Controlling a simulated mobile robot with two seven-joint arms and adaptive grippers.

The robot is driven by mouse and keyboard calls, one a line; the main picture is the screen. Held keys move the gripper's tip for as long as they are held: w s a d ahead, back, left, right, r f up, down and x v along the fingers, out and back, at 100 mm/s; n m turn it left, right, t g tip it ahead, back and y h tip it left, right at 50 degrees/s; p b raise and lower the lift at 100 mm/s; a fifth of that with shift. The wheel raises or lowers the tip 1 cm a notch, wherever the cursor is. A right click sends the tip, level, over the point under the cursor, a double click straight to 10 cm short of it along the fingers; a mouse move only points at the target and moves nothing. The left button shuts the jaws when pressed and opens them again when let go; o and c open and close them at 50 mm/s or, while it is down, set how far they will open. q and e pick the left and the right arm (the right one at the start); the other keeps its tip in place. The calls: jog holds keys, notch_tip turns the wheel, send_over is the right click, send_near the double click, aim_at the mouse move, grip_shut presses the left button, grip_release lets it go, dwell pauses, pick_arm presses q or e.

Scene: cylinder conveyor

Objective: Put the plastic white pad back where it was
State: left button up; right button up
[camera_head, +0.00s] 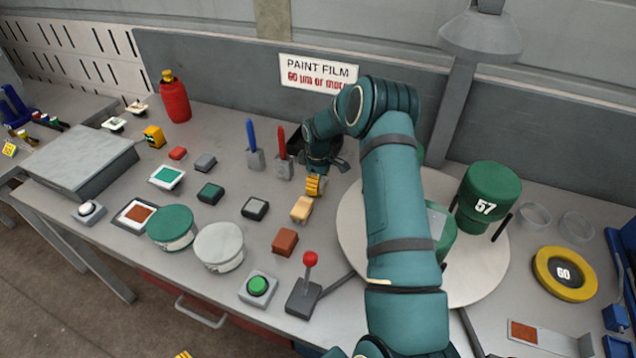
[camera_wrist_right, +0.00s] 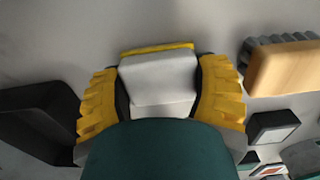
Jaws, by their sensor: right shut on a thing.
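My right gripper (camera_head: 316,185) reaches down to the grey table behind the tan block (camera_head: 301,208) in the head view. In the right wrist view my right gripper (camera_wrist_right: 160,92) has its yellow ribbed fingers on both sides of a white pad (camera_wrist_right: 158,78), shut on it. A thin yellow strip shows along the pad's far edge. In the head view the pad is hidden by the gripper. Whether the pad touches the table I cannot tell. A small yellow tip at the bottom edge, likely my left gripper (camera_head: 183,355), is too cropped to read.
Several small blocks stand left of the gripper, including a brown one (camera_head: 285,241) and a dark one (camera_head: 255,208). A black container (camera_wrist_right: 35,118) is beside the gripper. A round turntable (camera_head: 352,230) lies to the right.

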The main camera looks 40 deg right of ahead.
jog(key=shift+f, duration=0.15)
jog(key=o, duration=1.3)
jog(key=shift+r, duration=0.5)
notch_tip(320, 180, up, 11)
jog(key=shift+r+p, duration=0.2)
jog(key=shift+p, duration=0.25)
